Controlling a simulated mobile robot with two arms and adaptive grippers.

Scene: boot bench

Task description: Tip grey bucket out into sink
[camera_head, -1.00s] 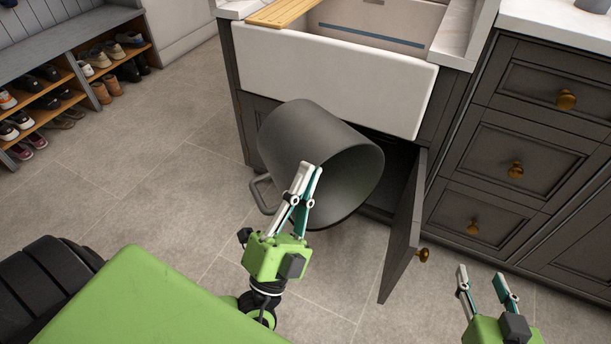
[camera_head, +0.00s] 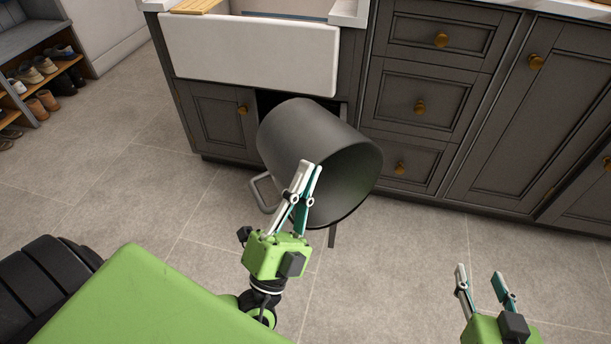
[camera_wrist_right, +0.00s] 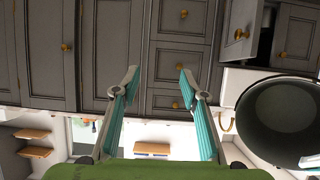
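The grey bucket (camera_head: 300,130) hangs tilted on its side in the head view, its mouth facing right and toward me. No contents show in the visible part of its inside. My left gripper (camera_head: 310,170) is shut on the bucket's rim. The bucket also shows at the right of the right wrist view (camera_wrist_right: 262,115). The white sink (camera_head: 248,55) is behind and above the bucket in the picture, slightly left; only part of its basin shows at the top edge. My right gripper (camera_head: 480,273) is open and empty at the lower right, apart from the bucket.
Grey cabinets with drawers (camera_head: 420,75) stand right of the sink. An under-sink door stands open, mostly hidden behind the bucket. A wooden board (camera_head: 195,5) lies across the sink's left side. A shoe bench (camera_head: 30,50) is at far left. The tiled floor (camera_head: 130,180) between is clear.

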